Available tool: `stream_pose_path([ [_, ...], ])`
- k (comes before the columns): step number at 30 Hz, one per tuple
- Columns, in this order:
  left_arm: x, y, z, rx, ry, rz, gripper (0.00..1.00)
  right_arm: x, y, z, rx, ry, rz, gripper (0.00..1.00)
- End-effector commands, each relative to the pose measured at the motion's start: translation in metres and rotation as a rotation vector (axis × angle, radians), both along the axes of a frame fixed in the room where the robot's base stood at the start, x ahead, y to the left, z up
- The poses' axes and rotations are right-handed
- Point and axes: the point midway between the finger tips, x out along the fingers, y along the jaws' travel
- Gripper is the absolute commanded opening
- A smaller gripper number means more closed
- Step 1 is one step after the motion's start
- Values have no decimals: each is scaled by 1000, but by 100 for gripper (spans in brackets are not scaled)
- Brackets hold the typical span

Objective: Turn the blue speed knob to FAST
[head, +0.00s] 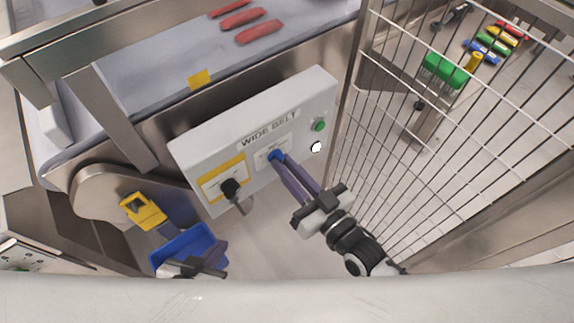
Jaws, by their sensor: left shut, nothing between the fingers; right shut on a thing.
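The blue speed knob (274,155) sits on a small white label plate on the grey control box marked WIDE BELT (308,92). My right gripper (279,160) reaches up from the lower right and is shut on the knob. The fingertips cover part of the knob, and its pointing direction and the plate's lettering are too small to read. My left gripper (221,250) is low on the left, in front of a blue bin, shut and empty, away from the box.
The box also carries a black switch (230,187) on a yellow-edged plate, a green button (319,125) and a white button (316,147). A wire fence (400,130) stands close on the right. Red pieces (258,32) lie on the belt behind.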

Motion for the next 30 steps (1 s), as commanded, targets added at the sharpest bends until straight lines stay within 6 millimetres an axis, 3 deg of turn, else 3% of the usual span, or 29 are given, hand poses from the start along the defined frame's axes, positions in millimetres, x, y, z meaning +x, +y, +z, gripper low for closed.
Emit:
stream_pose_path([
  [18, -2, 2, -4, 3, 9, 3, 0, 1, -2, -1, 392, 284, 0, 0],
  [30, 1, 1, 1, 1, -3, 2, 0, 1, -2, -1, 493, 358, 0, 0],
])
